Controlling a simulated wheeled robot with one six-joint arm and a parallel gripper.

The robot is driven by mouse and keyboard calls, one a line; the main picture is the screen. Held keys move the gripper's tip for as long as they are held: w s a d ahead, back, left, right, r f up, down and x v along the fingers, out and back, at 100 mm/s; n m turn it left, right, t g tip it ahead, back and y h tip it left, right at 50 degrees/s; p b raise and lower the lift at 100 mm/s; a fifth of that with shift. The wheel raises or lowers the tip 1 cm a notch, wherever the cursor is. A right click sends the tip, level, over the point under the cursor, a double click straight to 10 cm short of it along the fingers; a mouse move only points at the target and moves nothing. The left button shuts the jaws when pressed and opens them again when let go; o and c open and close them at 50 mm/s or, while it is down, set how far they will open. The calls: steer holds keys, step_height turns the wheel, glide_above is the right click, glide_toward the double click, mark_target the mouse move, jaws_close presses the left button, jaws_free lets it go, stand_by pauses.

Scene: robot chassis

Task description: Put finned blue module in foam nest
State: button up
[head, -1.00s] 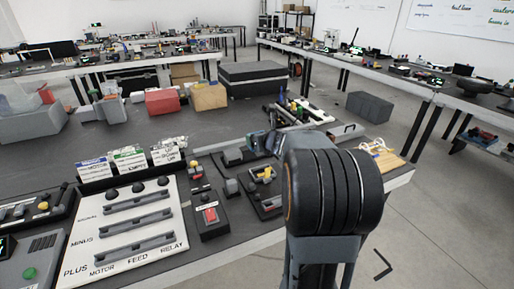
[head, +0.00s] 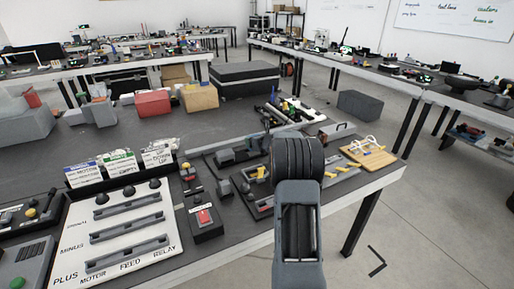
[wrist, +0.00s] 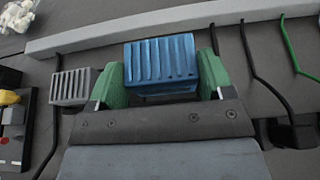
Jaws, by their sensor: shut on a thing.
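The finned blue module (wrist: 160,60) is in the wrist view, at the top middle, with its ribs facing the camera. My gripper (wrist: 161,72) is shut on it, one green finger pad against each side. The surface below it looks dark grey, and I cannot tell how high the module is held. In the head view my own arm hides the gripper and the module. I cannot make out the foam nest for certain in either view.
A grey finned block (wrist: 70,86) lies left of my gripper. A pale rail (wrist: 170,28) runs beyond the module, with black and green cables nearby. In the head view, a white labelled panel (head: 118,232) and a red-switch box (head: 204,218) stand left of my arm.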

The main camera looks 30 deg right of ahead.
steer(key=shift+w+d+f+b, duration=0.15)
steer(key=shift+f+b, duration=0.35)
steer(key=shift+f, duration=1.2)
steer(key=shift+f, duration=0.2)
steer(key=o, duration=1.1)
steer(key=shift+c, duration=0.2)
steer(key=shift+r, duration=0.15)
steer(key=shift+s+r, duration=0.1)
steer(key=shift+s, duration=0.1)
steer(key=v, duration=1.1)
steer(key=shift+s+r, duration=0.1)
steer(key=shift+s, duration=0.2)
